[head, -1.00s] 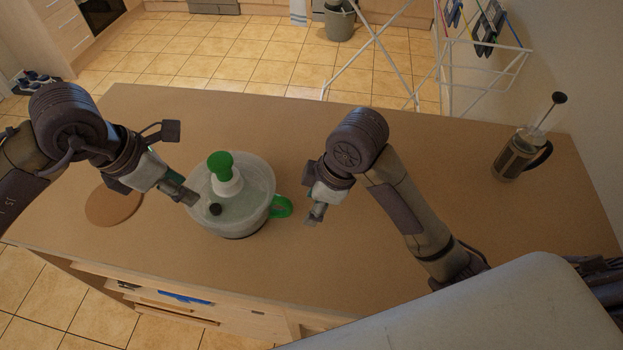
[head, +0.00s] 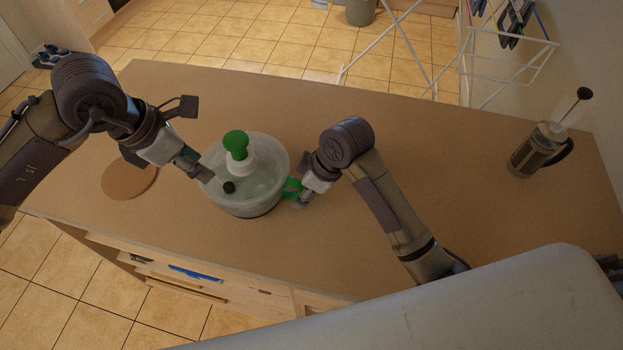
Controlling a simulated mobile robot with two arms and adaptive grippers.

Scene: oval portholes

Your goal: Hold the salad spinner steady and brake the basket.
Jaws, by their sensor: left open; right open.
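The salad spinner (head: 265,187) stands upright on the counter, a translucent bowl and lid with a green knob (head: 236,143) on a white collar. A small black button (head: 229,187) is on the lid near its front left. A green handle (head: 291,186) sticks out on the spinner's right side. My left gripper (head: 200,170) is open, its fingertips at the spinner's left rim; contact is unclear. My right gripper (head: 303,198) is open, with its fingers at the green handle and partly covering it. The basket inside is only dimly visible.
A round wooden board (head: 128,180) lies left of the spinner, under my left arm. A French press (head: 537,150) stands at the counter's right end. The counter (head: 400,130) is clear behind and in front of the spinner. A white drying rack (head: 505,70) stands beyond it.

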